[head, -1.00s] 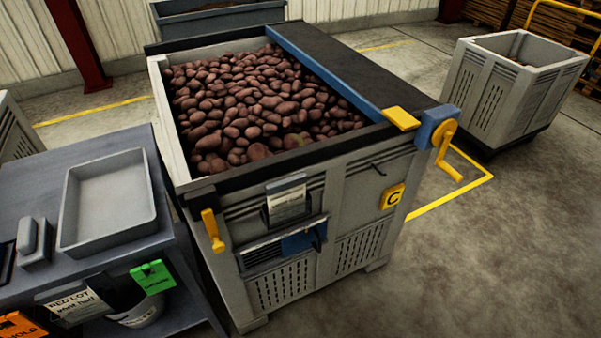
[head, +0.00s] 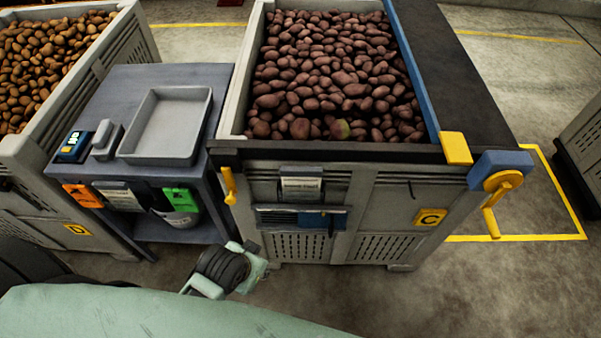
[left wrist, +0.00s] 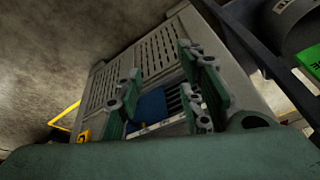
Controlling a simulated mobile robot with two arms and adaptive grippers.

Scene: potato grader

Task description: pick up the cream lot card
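A pale card (head: 302,187) with dark writing stands in a holder on the front of the grey crate C (head: 390,222). Another pale card (head: 118,197) hangs on the front of the side table, between an orange card (head: 82,195) and a green card (head: 180,199). The frames do not settle which is the cream lot card. My left arm crosses the bottom of the head view. In the left wrist view my left gripper (left wrist: 165,98) is open and empty, facing the crate front around the blue plate (left wrist: 151,104). My right gripper is not in view.
The side table (head: 205,90) carries a grey tray (head: 165,150) and a small device (head: 73,146). Crate C has a yellow handle (head: 229,186) at its left and a yellow crank (head: 497,195) at its right. Crate D (head: 30,165) stands left. The floor before crate C is clear.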

